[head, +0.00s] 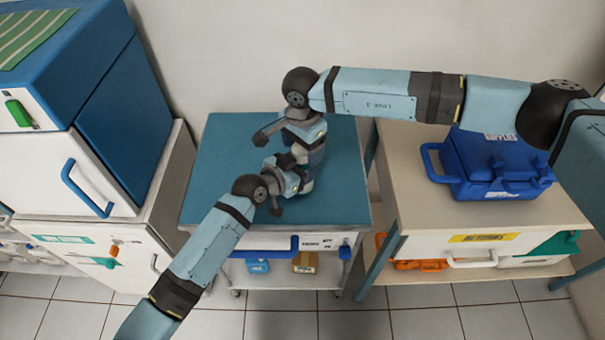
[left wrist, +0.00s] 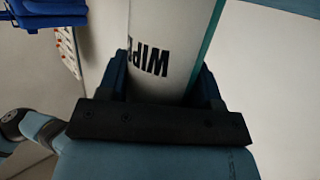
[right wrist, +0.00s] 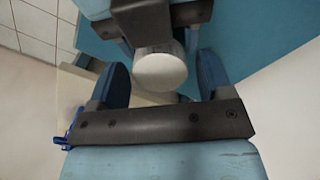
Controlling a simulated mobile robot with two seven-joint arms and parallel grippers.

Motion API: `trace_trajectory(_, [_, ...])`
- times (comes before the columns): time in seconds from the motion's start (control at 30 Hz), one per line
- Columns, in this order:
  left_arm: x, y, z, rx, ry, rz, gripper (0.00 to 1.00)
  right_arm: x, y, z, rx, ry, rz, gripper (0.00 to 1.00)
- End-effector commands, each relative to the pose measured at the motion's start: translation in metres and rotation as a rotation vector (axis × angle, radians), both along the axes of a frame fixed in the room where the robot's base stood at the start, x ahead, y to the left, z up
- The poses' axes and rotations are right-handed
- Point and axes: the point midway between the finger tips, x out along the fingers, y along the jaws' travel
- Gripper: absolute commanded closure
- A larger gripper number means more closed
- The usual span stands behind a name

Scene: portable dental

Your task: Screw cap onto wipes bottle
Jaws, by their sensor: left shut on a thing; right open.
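The wipes bottle (left wrist: 165,30) is a white cylinder with dark lettering and a green edge stripe. In the left wrist view it stands between the fingers of my left gripper (left wrist: 162,80), which is shut on it. In the right wrist view a round, plain white top (right wrist: 160,70) shows beyond the left gripper's dark body. It looks like the cap, but I cannot tell whether it is seated or loose. My right gripper (right wrist: 163,60) is open, one finger on each side of this top, with gaps visible. In the head view both grippers meet over the blue cart and mostly hide the bottle.
The blue-topped cart (head: 235,150) has a clear left side. A beige table (head: 400,165) at right holds a blue case (head: 490,165). A white cabinet with a blue box (head: 125,110) stands at left. A wall closes off the back.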

Motion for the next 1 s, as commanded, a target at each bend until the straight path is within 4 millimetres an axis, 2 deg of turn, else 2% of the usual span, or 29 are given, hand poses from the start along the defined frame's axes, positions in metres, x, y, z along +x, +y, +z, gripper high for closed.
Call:
trace_trajectory(0.27, [0.0000,0.0000,-0.0004,0.001,0.001,0.000,1.00,0.0000,0.0000,-0.0034,0.001,-0.001,0.000,0.27])
trace_trajectory(0.37, [0.0000,0.0000,-0.0004,0.001,0.001,0.000,1.00,0.0000,0.0000,-0.0033,0.001,-0.001,0.000,0.45])
trace_trajectory(0.5, [-0.0001,-0.0001,-0.0004,0.001,0.001,0.000,1.00,0.0000,0.0000,-0.0032,0.000,0.000,0.000,0.76])
trace_trajectory(0.6, [-0.0001,-0.0001,-0.0004,0.001,0.001,0.000,1.00,-0.0001,-0.0001,-0.0032,0.001,0.001,-0.023,0.76])
trace_trajectory(0.73, [0.0000,0.0000,-0.0004,0.001,0.001,0.000,1.00,-0.0004,0.0001,-0.0034,0.001,0.001,-0.167,0.76])
trace_trajectory(0.87, [0.0000,0.0000,-0.0004,0.001,0.001,0.000,1.00,-0.0002,0.0001,-0.0032,0.001,0.001,-0.155,0.76])
trace_trajectory(0.9, [0.0000,0.0000,-0.0004,0.001,0.001,0.000,1.00,-0.0002,0.0001,-0.0032,0.001,0.001,-0.155,0.43])
trace_trajectory(1.0, [0.0000,0.0000,-0.0005,0.001,0.001,0.000,1.00,-0.0002,0.0001,-0.0032,0.001,0.001,-0.154,0.20])
